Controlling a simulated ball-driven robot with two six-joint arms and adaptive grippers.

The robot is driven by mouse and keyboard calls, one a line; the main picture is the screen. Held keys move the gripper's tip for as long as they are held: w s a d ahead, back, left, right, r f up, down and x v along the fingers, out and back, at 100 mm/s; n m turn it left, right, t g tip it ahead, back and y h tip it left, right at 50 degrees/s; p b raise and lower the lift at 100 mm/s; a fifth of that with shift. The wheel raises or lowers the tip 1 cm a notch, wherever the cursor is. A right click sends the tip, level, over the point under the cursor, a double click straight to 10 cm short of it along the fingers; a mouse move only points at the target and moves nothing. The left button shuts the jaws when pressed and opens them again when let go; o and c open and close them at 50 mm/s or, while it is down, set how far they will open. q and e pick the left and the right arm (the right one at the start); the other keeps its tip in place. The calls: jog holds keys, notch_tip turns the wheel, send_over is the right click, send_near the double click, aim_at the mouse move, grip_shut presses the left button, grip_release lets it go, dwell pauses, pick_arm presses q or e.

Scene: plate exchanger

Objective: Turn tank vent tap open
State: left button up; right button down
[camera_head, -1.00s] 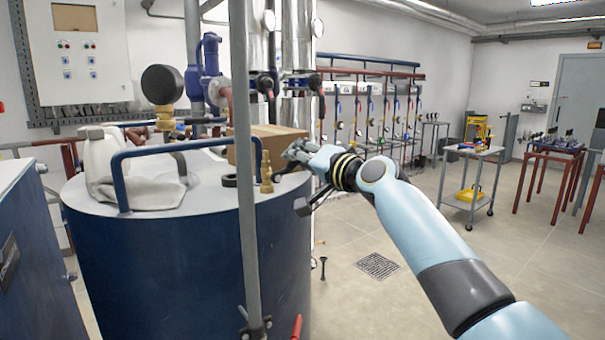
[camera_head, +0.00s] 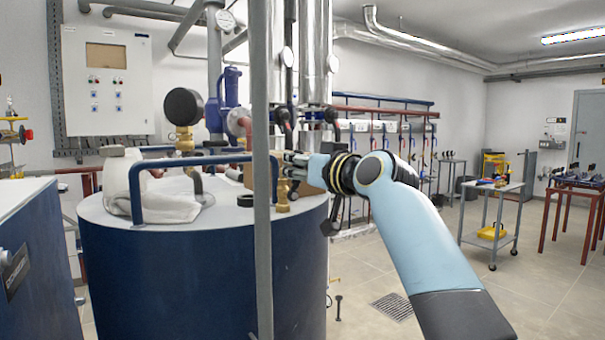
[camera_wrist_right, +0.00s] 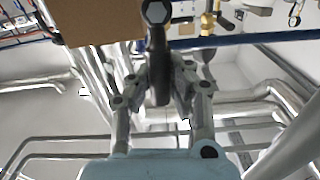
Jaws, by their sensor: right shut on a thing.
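The blue tank (camera_head: 200,270) with a pale lid stands at left centre. Its vent tap is a small brass fitting (camera_head: 282,194) near the lid's right edge, partly hidden by my right gripper. My right gripper (camera_head: 291,166) is at the top of the tap. In the right wrist view, my right gripper (camera_wrist_right: 160,88) is shut on the tap's dark lever (camera_wrist_right: 157,50), which has a bolt head at its far end. The lever's exact angle cannot be told in the head view. My left gripper is not in view.
A grey upright pole (camera_head: 262,250) stands in front of the tank, close left of the tap. A blue handrail (camera_head: 190,161) crosses the lid beside a white cloth-like bundle (camera_head: 155,195). A cardboard box (camera_wrist_right: 103,22) is near the gripper.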

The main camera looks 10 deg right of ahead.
jog(key=shift+s+a+f+n, duration=0.1)
jog(key=shift+a+n, duration=0.15)
jog(key=shift+n, duration=0.25)
jog(key=c, duration=1.2)
grip_release()
jog(key=v, duration=1.2)
